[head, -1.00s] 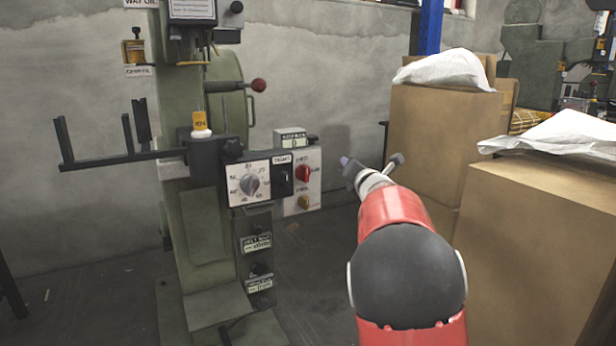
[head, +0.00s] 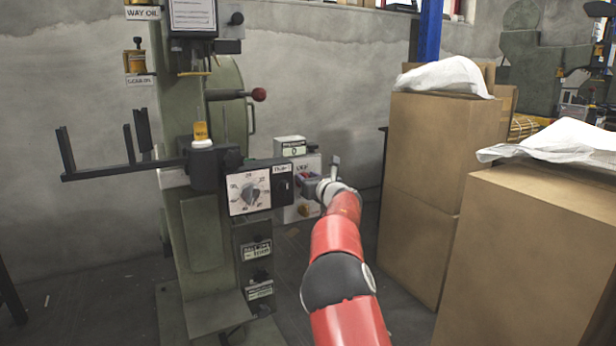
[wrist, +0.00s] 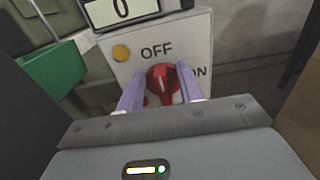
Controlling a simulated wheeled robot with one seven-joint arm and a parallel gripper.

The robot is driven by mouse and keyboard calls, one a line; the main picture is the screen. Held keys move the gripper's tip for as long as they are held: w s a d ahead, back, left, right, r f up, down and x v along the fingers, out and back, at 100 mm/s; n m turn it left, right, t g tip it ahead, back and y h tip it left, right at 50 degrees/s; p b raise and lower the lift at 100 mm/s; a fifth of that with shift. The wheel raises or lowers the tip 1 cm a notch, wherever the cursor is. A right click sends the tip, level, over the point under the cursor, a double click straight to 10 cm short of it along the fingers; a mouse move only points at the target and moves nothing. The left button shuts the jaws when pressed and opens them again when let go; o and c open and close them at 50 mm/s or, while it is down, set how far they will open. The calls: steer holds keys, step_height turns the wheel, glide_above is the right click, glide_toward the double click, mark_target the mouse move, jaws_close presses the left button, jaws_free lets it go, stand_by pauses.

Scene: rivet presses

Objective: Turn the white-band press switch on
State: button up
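The green press (head: 205,225) stands left of centre in the head view, with a pale band (head: 172,178) on its column. Its switch is a red rotary knob (wrist: 163,82) on a light control box, with OFF printed above it and ON to its right. The knob's grip appears to point up toward OFF. My gripper (head: 310,184) is at the box, covering part of the knob in the head view. In the wrist view its two pale fingers (wrist: 160,88) stand on either side of the knob, apart. I cannot tell whether they touch it.
A yellow button (wrist: 121,53) sits left of OFF, under a small counter (wrist: 120,10) reading 0. A dial panel (head: 249,191) is left of the box. Cardboard boxes (head: 430,190) stand close on the right of my arm. A red-balled lever (head: 259,94) projects above.

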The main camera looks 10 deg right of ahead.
steer(key=shift+w, duration=0.1)
jaws_close()
stand_by(0.4)
steer(key=shift+w+d+f+m+p, duration=0.1)
steer(key=shift+d+f+m+p, duration=0.55)
steer(key=shift+m, duration=2.35)
steer(key=shift+w+f+m+p, duration=0.1)
steer(key=shift+m+p, duration=1.1)
steer(key=shift+m, duration=1.8)
steer(key=shift+w+d+f+m+p, duration=0.2)
steer(key=shift+m+p, duration=0.7)
steer(key=shift+m, duration=2.1)
steer(key=shift+s+d+f, duration=0.1)
steer(key=shift+f, duration=0.05)
jaws_free()
